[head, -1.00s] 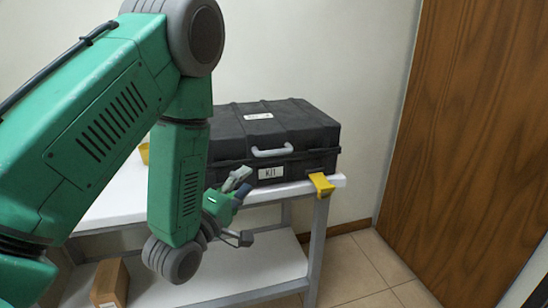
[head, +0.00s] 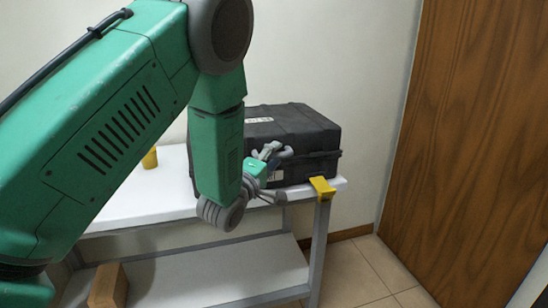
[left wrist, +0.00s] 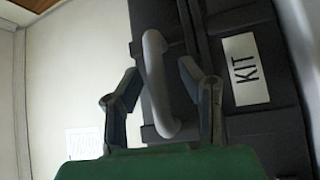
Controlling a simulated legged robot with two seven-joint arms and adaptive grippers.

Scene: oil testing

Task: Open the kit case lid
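The black kit case (head: 302,124) stands on the white table with its lid shut. In the left wrist view its front shows turned on its side, with a white KIT label (left wrist: 246,69) and a light grey handle (left wrist: 157,85). My left gripper (head: 272,150) is at the case's front, and in the head view it hides most of the handle. In the left wrist view, my left gripper (left wrist: 159,72) is open, with its two fingers on either side of the handle. Whether they touch it I cannot tell. My right gripper is in neither view.
The white table (head: 150,205) has a yellow corner piece (head: 322,188) at its front right. A yellow object (head: 150,159) stands left of the case. A brown box (head: 108,287) is on the lower shelf (head: 215,272). A wooden door (head: 465,130) is at right.

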